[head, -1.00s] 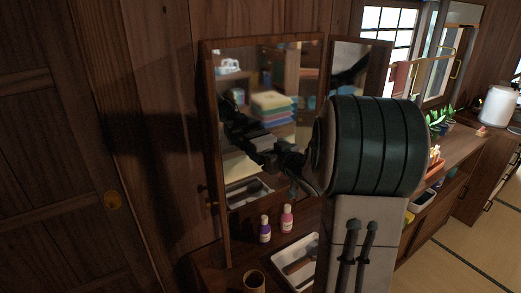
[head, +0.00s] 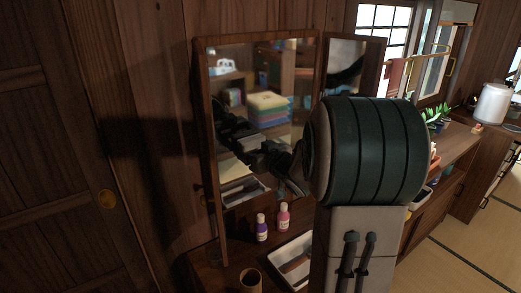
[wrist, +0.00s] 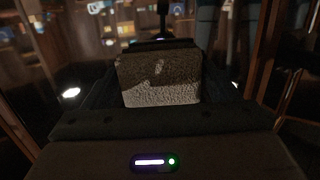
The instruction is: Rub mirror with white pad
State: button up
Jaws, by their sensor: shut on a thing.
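The mirror (head: 285,135) is a wood-framed panel standing on the dresser, with a second, narrower panel to its right. It reflects the room and my dark arm. My gripper (wrist: 160,75) is shut on the white pad (wrist: 160,97), a rough block that shows partly white and partly shaded brown in the wrist view. The mirror glass lies beyond the pad in the wrist view; I cannot tell whether the pad touches it. In the head view my own arm hides the pad and most of the gripper.
A purple bottle (head: 262,228) and a pink bottle (head: 284,216) stand before the mirror. A white tray (head: 281,272) and a brown cup (head: 250,281) are on the dresser near the front. A counter with plants (head: 438,117) lies to the right, and tatami floor is clear beyond it.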

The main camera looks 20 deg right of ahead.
jog(key=shift+a+r, duration=0.1)
jog(key=shift+a, duration=0.15)
jog(key=shift+s, duration=0.65)
jog(key=shift+d+f+v, duration=0.1)
jog(key=shift+f+v, duration=0.05)
jog(key=shift+v, duration=0.95)
jog(key=shift+d+f+v, duration=0.1)
jog(key=shift+f+v, duration=0.05)
jog(key=shift+v, duration=0.95)
jog(key=shift+d+f, duration=0.1)
jog(key=p+v, duration=0.1)
jog(key=v, duration=0.2)
jog(key=shift+f, duration=0.2)
